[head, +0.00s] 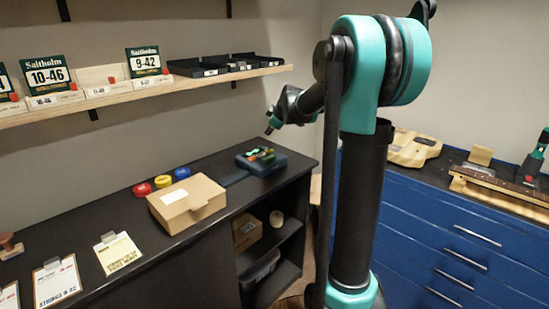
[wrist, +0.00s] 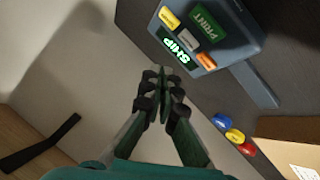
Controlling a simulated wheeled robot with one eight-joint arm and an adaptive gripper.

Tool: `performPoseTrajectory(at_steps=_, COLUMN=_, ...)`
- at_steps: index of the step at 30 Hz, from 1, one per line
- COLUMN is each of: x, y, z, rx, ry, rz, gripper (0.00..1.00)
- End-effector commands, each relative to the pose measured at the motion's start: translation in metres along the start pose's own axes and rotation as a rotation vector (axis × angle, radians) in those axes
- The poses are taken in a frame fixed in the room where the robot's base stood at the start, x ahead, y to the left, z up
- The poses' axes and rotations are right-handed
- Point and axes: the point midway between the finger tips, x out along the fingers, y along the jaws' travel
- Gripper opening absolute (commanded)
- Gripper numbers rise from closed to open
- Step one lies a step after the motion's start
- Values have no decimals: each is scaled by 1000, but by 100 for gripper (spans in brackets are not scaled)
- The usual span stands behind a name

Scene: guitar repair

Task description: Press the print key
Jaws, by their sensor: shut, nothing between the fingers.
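The blue-grey key device (wrist: 226,70) sits on the dark counter, upper right in the wrist view. It also shows on the counter's far end in the head view (head: 278,168). It carries a green key marked PRINT (wrist: 208,22), a lit green display reading SHIP (wrist: 174,46), and yellow (wrist: 169,17), pale (wrist: 188,38) and orange (wrist: 207,61) keys. My gripper (wrist: 163,76) is shut and empty, and appears below and left of the display in the wrist view. In the head view my gripper (head: 270,129) hangs above the device, apart from it.
A cardboard box (head: 190,203) and red, yellow and blue rolls (head: 162,181) stand left of the device. Clipboards (head: 118,252) lie at the counter's near end. A wooden shelf (head: 190,82) with signs and black trays runs along the wall above. A blue drawer cabinet (head: 440,240) stands at right.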

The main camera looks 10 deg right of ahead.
Motion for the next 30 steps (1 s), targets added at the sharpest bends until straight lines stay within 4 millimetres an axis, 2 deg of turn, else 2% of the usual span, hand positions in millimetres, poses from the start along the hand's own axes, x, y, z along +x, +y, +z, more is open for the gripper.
performPoseTrajectory(at_steps=14, x=3, y=1, z=0, rx=-6, ry=2, rz=2, gripper=0)
performPoseTrajectory(at_steps=30, x=47, y=-31, z=32, rx=-5, ry=2, rz=2, gripper=0)
